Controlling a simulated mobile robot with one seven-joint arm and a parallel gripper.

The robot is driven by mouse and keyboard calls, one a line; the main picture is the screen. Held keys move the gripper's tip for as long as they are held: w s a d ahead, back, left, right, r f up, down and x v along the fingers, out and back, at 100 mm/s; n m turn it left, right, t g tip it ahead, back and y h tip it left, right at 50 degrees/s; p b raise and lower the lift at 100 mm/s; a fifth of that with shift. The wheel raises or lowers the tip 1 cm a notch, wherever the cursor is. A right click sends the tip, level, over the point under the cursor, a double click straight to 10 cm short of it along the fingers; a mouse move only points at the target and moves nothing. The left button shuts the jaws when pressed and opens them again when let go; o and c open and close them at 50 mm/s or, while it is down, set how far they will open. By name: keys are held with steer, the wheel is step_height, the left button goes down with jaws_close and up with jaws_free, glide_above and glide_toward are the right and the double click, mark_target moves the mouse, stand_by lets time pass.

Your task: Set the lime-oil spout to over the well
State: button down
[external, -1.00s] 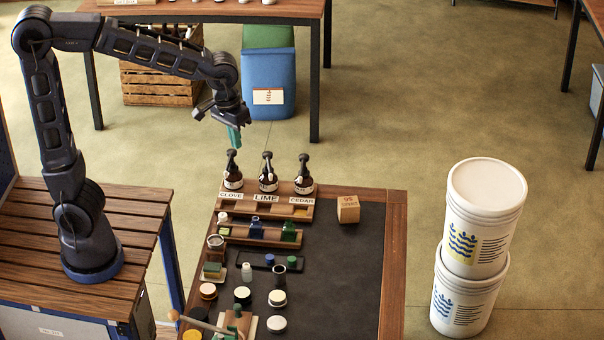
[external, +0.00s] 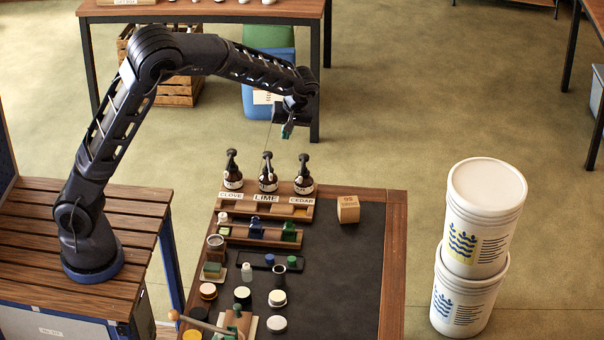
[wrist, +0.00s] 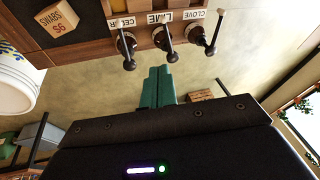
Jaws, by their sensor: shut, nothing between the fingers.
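The lime-oil bottle (external: 268,184) is a small dark pump bottle in the middle of a wooden rack, behind the LIME label (external: 266,198). Its black pump spout (external: 267,158) stands at the top; it also shows in the wrist view (wrist: 168,48). The clove bottle (external: 232,182) stands to its left and the cedar bottle (external: 304,184) to its right. The wells in the rack (external: 301,211) are partly hidden by the labels. My gripper (external: 287,131) is above and behind the rack, apart from the bottles. Its teal fingers (wrist: 158,84) are together and empty.
A wooden block (external: 348,209) sits right of the rack. Jars and small bottles crowd the table's left side in front. The dark mat (external: 345,270) is mostly clear at right. Two stacked white buckets (external: 483,215) stand right of the table.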

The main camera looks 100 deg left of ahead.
steer(key=a, duration=0.1)
glide_toward(269, 166)
steer(key=w+x, duration=0.1)
steer(key=x, duration=0.5)
steer(key=shift+s+f+n, duration=0.15)
steer(key=shift+f+n, duration=0.15)
steer(key=shift+f, duration=0.1)
steer(key=shift+s+d+m+y, duration=0.1)
steer(key=shift+s+m+y, duration=0.3)
steer(key=shift+m, duration=0.3)
steer(key=shift+s+d, duration=0.15)
steer(key=shift+s, duration=0.4)
